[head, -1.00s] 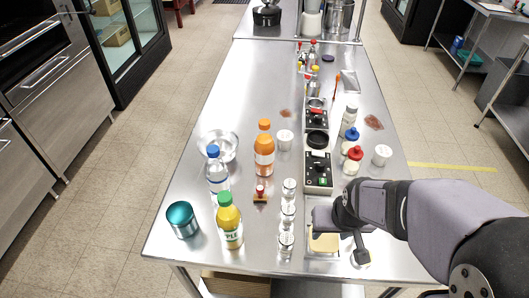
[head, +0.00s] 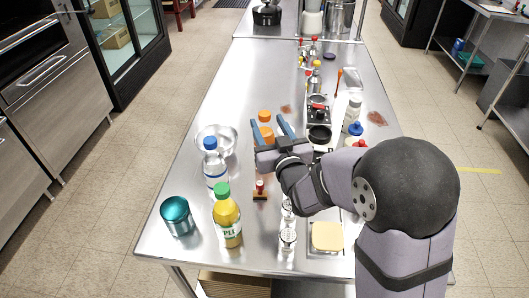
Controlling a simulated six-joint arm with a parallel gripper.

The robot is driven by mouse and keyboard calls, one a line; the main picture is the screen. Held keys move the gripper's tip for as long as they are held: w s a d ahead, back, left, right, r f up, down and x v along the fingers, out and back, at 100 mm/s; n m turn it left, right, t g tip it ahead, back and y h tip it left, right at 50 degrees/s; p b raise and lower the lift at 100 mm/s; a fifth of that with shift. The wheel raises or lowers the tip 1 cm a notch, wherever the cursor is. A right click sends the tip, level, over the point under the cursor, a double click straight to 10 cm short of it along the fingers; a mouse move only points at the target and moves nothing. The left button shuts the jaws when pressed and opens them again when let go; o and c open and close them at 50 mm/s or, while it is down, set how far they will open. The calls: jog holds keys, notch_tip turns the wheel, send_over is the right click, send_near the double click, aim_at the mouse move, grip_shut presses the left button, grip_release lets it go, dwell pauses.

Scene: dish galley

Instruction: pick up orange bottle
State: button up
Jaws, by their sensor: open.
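The orange bottle (head: 265,117) stands on the steel table, with its orange cap and part of its upper body showing. My gripper (head: 267,122) is open, its two blue fingers pointing away from me toward the bottle, one on each side of it as seen in the head view. The lower part of the bottle is hidden behind my gripper. I cannot tell whether the fingers touch it or how far they reach along it.
On the steel table (head: 185,255), a water bottle (head: 214,172) and metal bowl (head: 228,136) stand left of my gripper. A green-capped juice bottle (head: 227,220), teal jar (head: 178,216) and small stamp (head: 260,190) stand nearer. Black-lidded and red-capped items crowd the right.

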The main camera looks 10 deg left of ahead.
jog(key=shift+w+a+r, duration=0.15)
jog(key=shift+w+a, duration=0.05)
jog(key=shift+w, duration=0.1)
jog(key=p+x, duration=0.3)
jog(key=x, duration=0.4)
dwell(0.5)
grip_shut()
dwell(1.1)
jog(key=shift+r, duration=0.15)
